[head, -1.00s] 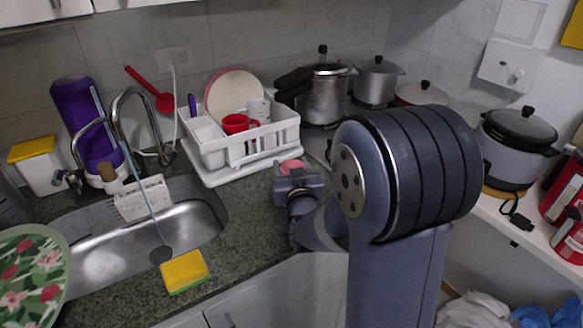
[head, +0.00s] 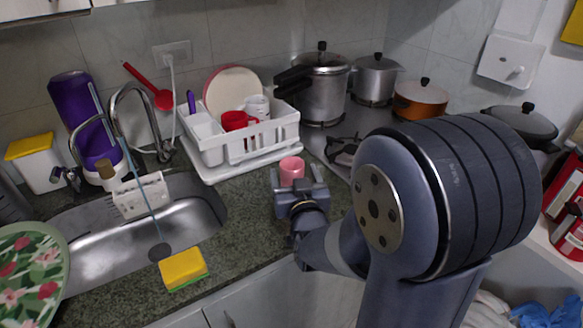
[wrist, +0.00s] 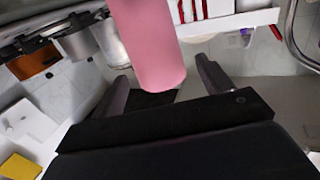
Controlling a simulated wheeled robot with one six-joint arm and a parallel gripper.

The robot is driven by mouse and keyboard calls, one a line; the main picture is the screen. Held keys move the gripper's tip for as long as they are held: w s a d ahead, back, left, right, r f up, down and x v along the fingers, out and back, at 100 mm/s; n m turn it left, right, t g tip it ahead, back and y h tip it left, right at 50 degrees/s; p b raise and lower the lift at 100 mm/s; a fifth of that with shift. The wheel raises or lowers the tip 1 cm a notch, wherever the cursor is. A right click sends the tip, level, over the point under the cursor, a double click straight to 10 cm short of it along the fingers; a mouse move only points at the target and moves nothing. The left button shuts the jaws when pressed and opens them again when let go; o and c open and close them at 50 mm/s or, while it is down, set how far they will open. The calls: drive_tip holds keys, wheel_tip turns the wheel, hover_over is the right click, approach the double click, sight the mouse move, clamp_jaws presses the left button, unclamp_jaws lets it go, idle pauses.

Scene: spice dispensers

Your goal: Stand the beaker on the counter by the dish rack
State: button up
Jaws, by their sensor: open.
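The pink beaker (head: 291,168) stands upright on the dark green counter (head: 248,215), just off the front right corner of the white dish rack (head: 244,150). My gripper (head: 298,181) is open on the near side of the beaker and partly hides its lower part. In the wrist view the beaker (wrist: 150,45) is large, in front of and between the two spread fingers, with a gap visible on its right side. Whether a finger touches it on the left cannot be told. The beaker's base is not clear in the head view.
The rack holds plates, a red mug (head: 235,121) and white cups. The stove with a pressure cooker (head: 318,90) and an orange pot (head: 420,99) is to the right. The sink (head: 150,215) and a yellow sponge (head: 183,268) are left. Bare counter lies between sponge and gripper.

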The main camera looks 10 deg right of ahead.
drive_tip(key=s, duration=0.7)
drive_tip(key=shift+a, duration=0.25)
drive_tip(key=shift+c, duration=0.2)
idle(0.9)
